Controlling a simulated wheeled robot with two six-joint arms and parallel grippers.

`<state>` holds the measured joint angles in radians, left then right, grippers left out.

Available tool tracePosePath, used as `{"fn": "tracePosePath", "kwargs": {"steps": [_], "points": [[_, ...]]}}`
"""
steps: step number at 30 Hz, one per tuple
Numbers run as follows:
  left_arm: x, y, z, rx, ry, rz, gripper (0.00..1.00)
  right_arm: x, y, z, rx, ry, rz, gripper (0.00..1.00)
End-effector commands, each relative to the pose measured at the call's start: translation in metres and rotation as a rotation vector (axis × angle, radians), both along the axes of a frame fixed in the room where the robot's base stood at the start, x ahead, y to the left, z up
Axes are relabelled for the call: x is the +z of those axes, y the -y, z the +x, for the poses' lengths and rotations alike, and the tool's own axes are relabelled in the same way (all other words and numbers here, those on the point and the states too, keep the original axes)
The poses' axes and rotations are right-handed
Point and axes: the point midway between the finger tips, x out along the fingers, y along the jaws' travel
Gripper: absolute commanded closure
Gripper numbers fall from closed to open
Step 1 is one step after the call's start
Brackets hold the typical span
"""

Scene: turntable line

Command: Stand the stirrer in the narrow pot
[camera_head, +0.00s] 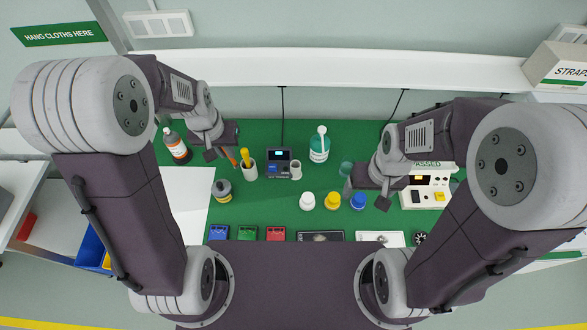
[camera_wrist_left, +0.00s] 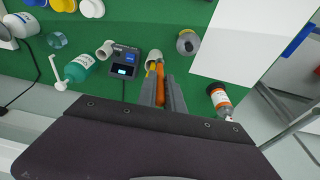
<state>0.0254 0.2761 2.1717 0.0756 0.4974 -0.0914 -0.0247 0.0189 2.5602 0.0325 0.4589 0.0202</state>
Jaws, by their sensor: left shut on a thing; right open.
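My left gripper (camera_head: 222,154) is shut on an orange stick-like thing (camera_head: 232,157), which I take to be the stirrer. It shows between the fingers (camera_wrist_left: 163,92) in the left wrist view (camera_wrist_left: 160,80). A white pot (camera_head: 250,172) stands just right of it, with a yellow handle (camera_head: 244,153) sticking up from it. Whether the orange thing's lower end touches that pot is hidden. A slimmer grey-white pot (camera_head: 296,171), seemingly the narrow pot, stands further right, also in the wrist view (camera_wrist_left: 105,49). My right gripper (camera_head: 365,193) is open and empty over the mat's right side.
A dark device with a lit screen (camera_head: 279,160) stands between the pots. A pump bottle (camera_head: 319,152) and a teal beaker (camera_head: 346,168) are to the right.

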Motion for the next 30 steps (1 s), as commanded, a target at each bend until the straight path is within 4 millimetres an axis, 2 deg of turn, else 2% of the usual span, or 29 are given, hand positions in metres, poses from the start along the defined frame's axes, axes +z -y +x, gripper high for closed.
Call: {"fn": "tracePosePath", "kwargs": {"steps": [19, 22, 26, 30], "points": [[0.000, 0.000, 0.000, -0.001, -0.008, 0.001, 1.00, 0.000, 0.000, 0.000, 0.000, 0.000, 0.000, 0.22], [0.001, 0.000, -0.006, -0.028, -0.037, 0.007, 1.00, 0.000, 0.000, 0.000, 0.000, 0.000, 0.000, 0.22], [0.013, 0.000, 0.011, -0.054, -0.048, 0.010, 1.00, 0.000, 0.000, 0.000, 0.000, 0.000, 0.000, 0.22], [0.027, 0.003, 0.038, -0.101, -0.068, 0.014, 1.00, 0.005, 0.000, 0.000, 0.000, 0.000, 0.000, 0.22]]}}
